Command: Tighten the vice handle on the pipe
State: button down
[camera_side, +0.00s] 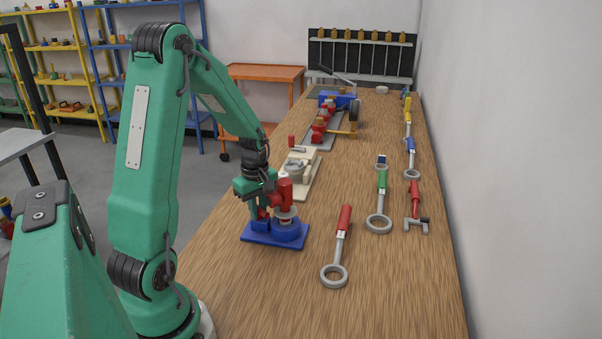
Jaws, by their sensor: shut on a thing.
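My green arm reaches down to a blue base fixture (262,239) near the table's left edge. My gripper (264,208) is shut on a red part at this fixture, and its fingers partly hide what they hold. I cannot tell for certain which part is the vice handle. A blue machine (338,101) with a long grey lever (340,78) stands farther back. No separate pipe can be made out.
Right of the fixture lie a red-handled ring tool (343,218), a green-handled ring tool (382,181) and a red wrench-like tool (414,197). A cream fixture (307,158) stands behind. The wooden table (400,290) is clear at the front; a wall bounds its right.

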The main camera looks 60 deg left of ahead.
jog(key=shift+m, duration=1.8)
jog(key=c, duration=1.3)
grip_release()
jog(key=shift+r, duration=0.1)
jog(key=shift+r, duration=2.9)
jog(key=shift+c, duration=0.3)
jog(key=shift+r, duration=0.5)
